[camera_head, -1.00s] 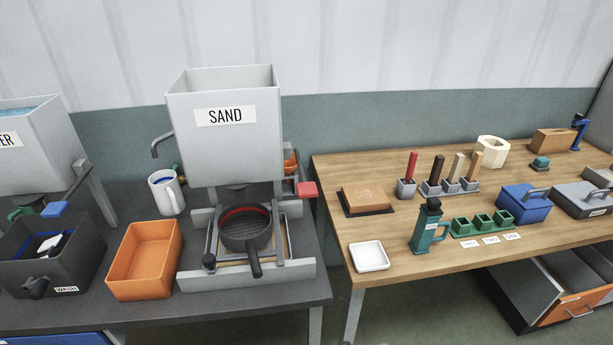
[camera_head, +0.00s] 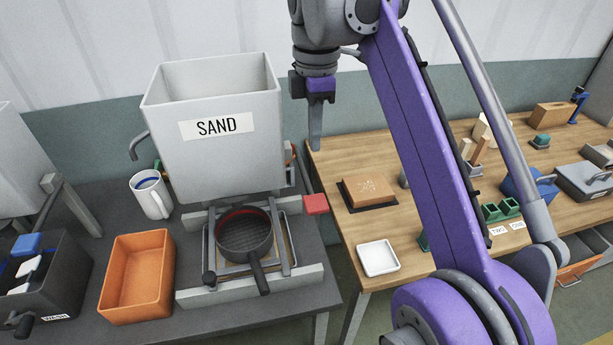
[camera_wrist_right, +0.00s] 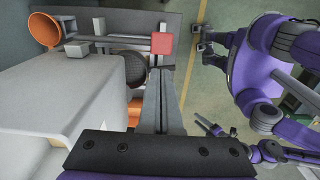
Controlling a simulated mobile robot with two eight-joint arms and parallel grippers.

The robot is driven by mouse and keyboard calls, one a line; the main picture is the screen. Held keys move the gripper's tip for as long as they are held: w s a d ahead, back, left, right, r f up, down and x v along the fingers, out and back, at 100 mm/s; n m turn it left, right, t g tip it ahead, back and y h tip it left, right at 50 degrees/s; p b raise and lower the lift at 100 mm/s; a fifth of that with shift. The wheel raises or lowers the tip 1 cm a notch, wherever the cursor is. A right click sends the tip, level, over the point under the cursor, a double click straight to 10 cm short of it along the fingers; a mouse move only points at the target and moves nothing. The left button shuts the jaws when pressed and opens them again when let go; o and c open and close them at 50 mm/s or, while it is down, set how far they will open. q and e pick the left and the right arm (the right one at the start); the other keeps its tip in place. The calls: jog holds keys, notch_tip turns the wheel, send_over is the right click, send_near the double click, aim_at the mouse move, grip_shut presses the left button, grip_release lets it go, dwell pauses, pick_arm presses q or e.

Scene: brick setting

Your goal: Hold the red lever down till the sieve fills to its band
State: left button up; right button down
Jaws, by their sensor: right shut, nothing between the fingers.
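The red lever (camera_head: 316,204) sticks out at the right side of the sand hopper (camera_head: 190,160). The dark round sieve (camera_head: 245,237) rests on the stand below the hopper, with a red band inside its rim. I see no clear sand in it. My right gripper (camera_head: 315,146) is shut and empty, above and behind the lever and apart from it. In the right wrist view the shut fingers (camera_wrist_right: 161,105) point toward the red lever (camera_wrist_right: 162,43), with the sieve (camera_wrist_right: 132,68) beside them, partly hidden by the hopper.
An orange tray (camera_head: 137,278) and a white mug (camera_head: 150,193) stand left of the stand. A wooden table (camera_head: 345,280) on the right bears a brick-coloured block (camera_head: 369,191) and a white dish (camera_head: 378,258). A gap separates the two benches.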

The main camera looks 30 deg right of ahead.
jog(key=b, duration=0.2)
send_over(315, 213)
jog(key=w+d, duration=0.1)
jog(key=w, duration=0.1)
notch_tip(315, 213, down, 12)
jog(key=shift+f, duration=0.15)
pick_arm(q)
jog(key=shift+s+f, duration=0.5)
jog(key=shift+f, duration=0.3)
jog(key=shift+s+f, duration=0.45)
jog(key=shift+f, duration=0.3)
pick_arm(e)
jog(key=shift+f, duration=0.75)
pick_arm(q)
jog(key=f+b, duration=0.1)
jog(key=s+f, duration=0.1)
jog(key=f+b, duration=0.1)
jog(key=shift+s+f+g+b, duration=0.2)
jog(key=shift+s+g+b, duration=0.1)
jog(key=shift+s+b, duration=0.05)
pick_arm(e)
jog(key=f+t, duration=0.1)
jog(key=f, duration=0.3)
jog(key=f+t, duration=0.1)
jog(key=f, duration=0.2)
jog(key=shift+s+a+t+h, duration=0.15)
jog(key=shift+s+t+h, duration=0.15)
jog(key=shift+s, duration=0.1)
dwell(2.7)
